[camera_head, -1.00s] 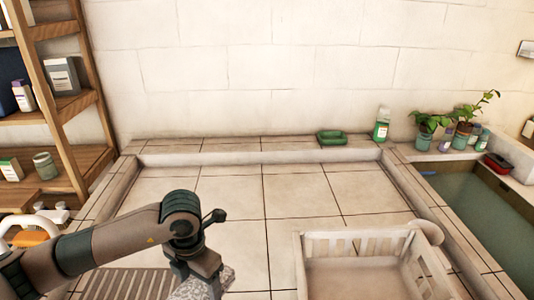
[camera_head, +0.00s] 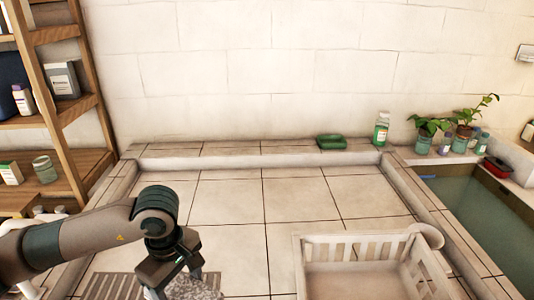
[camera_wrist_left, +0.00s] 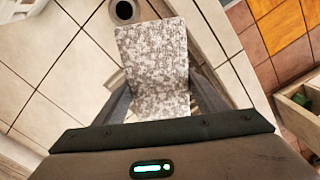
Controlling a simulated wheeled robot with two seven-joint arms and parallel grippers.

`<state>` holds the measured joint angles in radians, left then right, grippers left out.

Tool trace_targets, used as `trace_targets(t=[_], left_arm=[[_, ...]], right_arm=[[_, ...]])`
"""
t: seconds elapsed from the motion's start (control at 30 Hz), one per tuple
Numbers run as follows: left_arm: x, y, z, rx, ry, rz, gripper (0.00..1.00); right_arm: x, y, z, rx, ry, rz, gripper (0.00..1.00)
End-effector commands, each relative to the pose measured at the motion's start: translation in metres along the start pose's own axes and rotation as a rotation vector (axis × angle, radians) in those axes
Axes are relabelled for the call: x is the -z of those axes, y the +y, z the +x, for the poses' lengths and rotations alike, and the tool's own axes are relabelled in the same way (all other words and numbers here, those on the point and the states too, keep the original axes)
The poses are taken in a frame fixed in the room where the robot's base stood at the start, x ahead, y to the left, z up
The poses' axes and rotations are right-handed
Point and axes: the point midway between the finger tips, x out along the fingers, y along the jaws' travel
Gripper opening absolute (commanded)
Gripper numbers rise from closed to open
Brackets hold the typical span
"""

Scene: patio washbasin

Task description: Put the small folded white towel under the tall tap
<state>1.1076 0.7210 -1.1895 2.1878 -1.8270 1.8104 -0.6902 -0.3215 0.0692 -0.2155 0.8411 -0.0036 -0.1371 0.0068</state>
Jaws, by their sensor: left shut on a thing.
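My left gripper (camera_head: 180,275) is low in the head view, over the tiled basin floor. It is shut on a folded cloth with a mottled grey-and-white surface (camera_head: 207,287), which I take to be the small towel. In the left wrist view, the towel (camera_wrist_left: 152,60) extends forward from between the two fingers of the gripper (camera_wrist_left: 160,98). Its lower part is cut off in the head view, and I cannot tell whether it touches the floor. I cannot make out the tall tap in these frames. My right gripper is not in view.
A slatted grey mat (camera_head: 108,286) lies beside the arm. A white slatted crate (camera_head: 312,262) stands at the right. A green soap dish (camera_head: 331,142) and bottle (camera_head: 381,128) sit on the back ledge. A dark round opening (camera_wrist_left: 123,10) shows beyond the towel. The middle tiles are clear.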

Motion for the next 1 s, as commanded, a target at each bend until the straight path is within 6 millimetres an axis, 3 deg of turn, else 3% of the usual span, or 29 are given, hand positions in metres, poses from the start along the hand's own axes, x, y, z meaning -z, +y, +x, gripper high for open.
trace_targets(t=[0.6,0.8,1.0], left_arm=[[0.007,-0.024,-0.020,0.003,-0.002,0.886,0.36],[0.008,-0.028,-0.023,0.005,-0.004,1.042,0.36],[0.008,-0.029,-0.024,0.005,-0.005,1.086,0.36]], right_arm=[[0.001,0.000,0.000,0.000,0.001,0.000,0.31],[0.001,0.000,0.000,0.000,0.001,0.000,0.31],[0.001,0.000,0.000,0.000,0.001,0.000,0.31]])
